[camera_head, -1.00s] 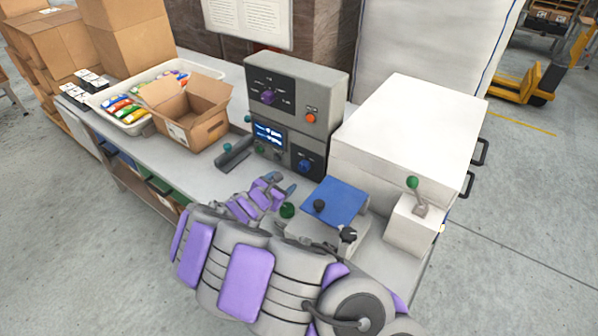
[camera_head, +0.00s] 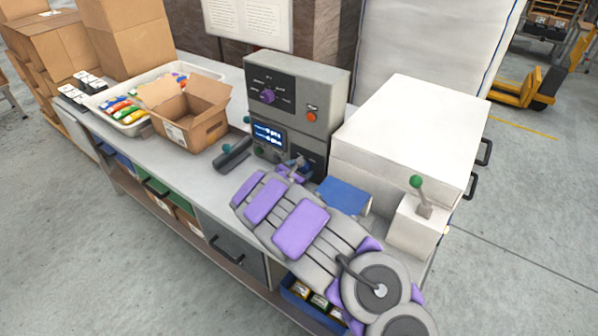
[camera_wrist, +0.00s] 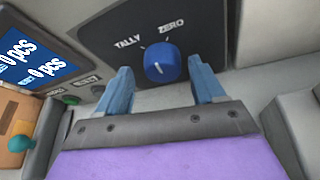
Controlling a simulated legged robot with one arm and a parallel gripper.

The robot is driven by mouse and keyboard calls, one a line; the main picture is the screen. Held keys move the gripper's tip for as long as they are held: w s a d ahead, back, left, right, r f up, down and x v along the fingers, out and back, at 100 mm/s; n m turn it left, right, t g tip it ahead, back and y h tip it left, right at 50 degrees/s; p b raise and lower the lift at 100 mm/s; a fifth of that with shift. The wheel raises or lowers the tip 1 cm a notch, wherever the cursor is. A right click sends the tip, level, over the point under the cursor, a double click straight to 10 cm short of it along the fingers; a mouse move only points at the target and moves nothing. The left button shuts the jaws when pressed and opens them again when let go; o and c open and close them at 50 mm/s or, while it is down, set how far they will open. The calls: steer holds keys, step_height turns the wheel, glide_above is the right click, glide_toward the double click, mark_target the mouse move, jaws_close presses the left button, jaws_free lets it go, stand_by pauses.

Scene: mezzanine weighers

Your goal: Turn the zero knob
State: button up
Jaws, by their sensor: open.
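In the head view my gripper (camera_head: 296,165) is in front of the lower right of the grey weigher (camera_head: 318,93), and my arm and gripper hide the blue knob there.
The weigher also has a purple knob (camera_head: 267,97), an orange button (camera_head: 311,117) and a lit display (camera_head: 268,135). A blue plate (camera_head: 343,195) and a green-tipped lever (camera_head: 417,182) are to the right. An open cardboard box (camera_head: 190,125) stands left. A white cabinet (camera_head: 420,120) bounds the right.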

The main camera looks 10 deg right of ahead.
steer(key=shift+d, duration=0.4)
steer(key=shift+c, duration=1)
steer(key=shift+a, duration=0.25)
steer(key=c, duration=0.6)
steer(key=shift+c, duration=1.2)
